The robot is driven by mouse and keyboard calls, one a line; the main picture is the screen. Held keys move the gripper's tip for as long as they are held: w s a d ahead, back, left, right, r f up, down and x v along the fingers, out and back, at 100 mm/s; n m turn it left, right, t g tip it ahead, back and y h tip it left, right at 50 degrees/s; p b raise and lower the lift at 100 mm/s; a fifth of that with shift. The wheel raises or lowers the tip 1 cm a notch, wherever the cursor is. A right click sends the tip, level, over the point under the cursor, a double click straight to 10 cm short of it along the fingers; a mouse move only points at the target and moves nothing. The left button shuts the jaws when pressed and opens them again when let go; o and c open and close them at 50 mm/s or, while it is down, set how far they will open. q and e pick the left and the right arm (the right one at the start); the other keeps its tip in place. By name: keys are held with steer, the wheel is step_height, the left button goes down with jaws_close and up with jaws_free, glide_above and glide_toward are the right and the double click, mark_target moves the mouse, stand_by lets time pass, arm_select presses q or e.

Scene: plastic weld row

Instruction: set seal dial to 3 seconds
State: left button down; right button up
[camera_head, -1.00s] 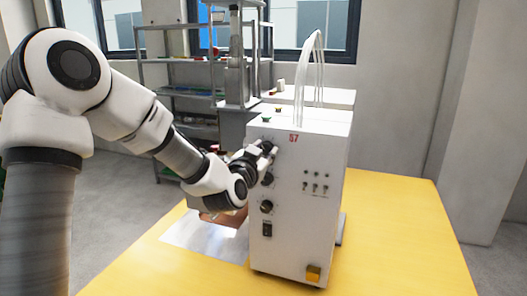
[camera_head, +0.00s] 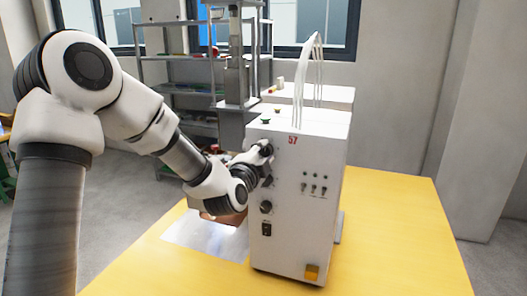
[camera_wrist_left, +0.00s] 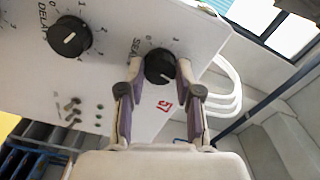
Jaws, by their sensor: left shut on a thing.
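The seal dial (camera_wrist_left: 159,67) is a black round knob on the white machine's panel (camera_wrist_left: 105,75), with "SEAL" printed beside it in the left wrist view. My left gripper (camera_wrist_left: 160,76) has its two fingers on either side of this knob and is shut on it. In the head view my left gripper (camera_head: 264,152) is at the upper part of the panel and largely hides the dial. I cannot read the dial's setting clearly. My right gripper is not in view.
The delay dial (camera_wrist_left: 70,37) is beside the seal dial. The table's right side is clear.

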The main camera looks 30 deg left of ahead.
arm_select(q)
steer(key=shift+m+p, duration=0.3)
steer(key=shift+m, duration=0.8)
steer(key=c, duration=0.8)
jaws_free()
steer(key=shift+w+a, duration=0.1)
steer(key=v, duration=0.7)
steer(key=shift+s, duration=0.2)
steer(key=shift+f, duration=0.1)
